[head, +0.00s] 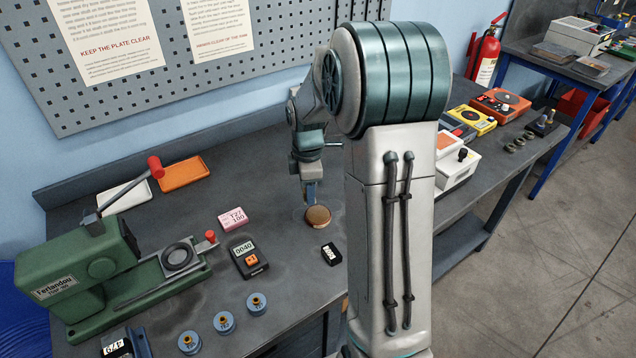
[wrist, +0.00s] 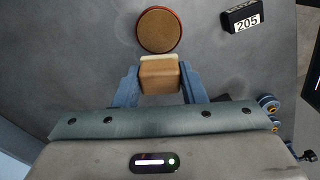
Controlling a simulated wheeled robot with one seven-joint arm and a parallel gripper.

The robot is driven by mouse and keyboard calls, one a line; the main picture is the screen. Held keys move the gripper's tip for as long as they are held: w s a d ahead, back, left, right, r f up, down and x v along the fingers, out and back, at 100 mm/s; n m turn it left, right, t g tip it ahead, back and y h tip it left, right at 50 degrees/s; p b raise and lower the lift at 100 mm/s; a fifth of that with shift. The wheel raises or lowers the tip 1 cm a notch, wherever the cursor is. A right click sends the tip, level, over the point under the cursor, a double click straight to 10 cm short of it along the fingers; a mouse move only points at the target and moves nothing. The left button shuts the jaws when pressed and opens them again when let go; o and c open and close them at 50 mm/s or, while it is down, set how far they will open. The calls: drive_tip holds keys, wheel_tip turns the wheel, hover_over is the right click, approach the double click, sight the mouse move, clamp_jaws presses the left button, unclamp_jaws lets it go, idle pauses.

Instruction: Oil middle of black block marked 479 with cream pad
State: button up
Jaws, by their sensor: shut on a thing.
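My gripper (wrist: 160,82) is shut on a tan block with a cream pad (wrist: 159,58) on its far edge. In the head view my gripper (head: 311,190) is low over the bench, beside a round brown disc with a reddish rim (head: 318,216). In the wrist view the disc (wrist: 158,30) lies just beyond the cream pad; I cannot tell whether they touch. The black block marked 479 (head: 117,347) is at the bottom left of the head view, beside a blue fixture (head: 141,342), partly cut off by the frame edge. It is not in the wrist view.
A black block marked 205 (head: 331,254) lies near the disc. A pink block (head: 232,219), a black 0040 display (head: 247,256) and several blue round pieces (head: 224,322) stand left. A green press (head: 85,270) fills the far left. White and orange trays (head: 183,172) lie behind.

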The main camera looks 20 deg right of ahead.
sight(318, 214)
drive_tip(key=shift+s+d+f+n+b, duration=0.1)
drive_tip(key=shift+d+f+n+b, duration=0.25)
drive_tip(key=shift+f+n+b, duration=0.4)
drive_tip(key=shift+s+d+f+n+b, duration=0.1)
drive_tip(key=shift+d+f+n+b, duration=0.25)
drive_tip(key=shift+f+n+b, duration=0.5)
drive_tip(key=shift+s+d+f+n+b, duration=0.1)
drive_tip(key=shift+d+f+n+b, duration=0.3)
drive_tip(key=shift+f+b, duration=0.4)
drive_tip(key=shift+f, duration=0.75)
idle(0.5)
drive_tip(key=shift+r, duration=0.1)
wheel_tip(318, 214, up, 7)
drive_tip(key=p, duration=0.5)
idle(0.3)
idle(0.6)
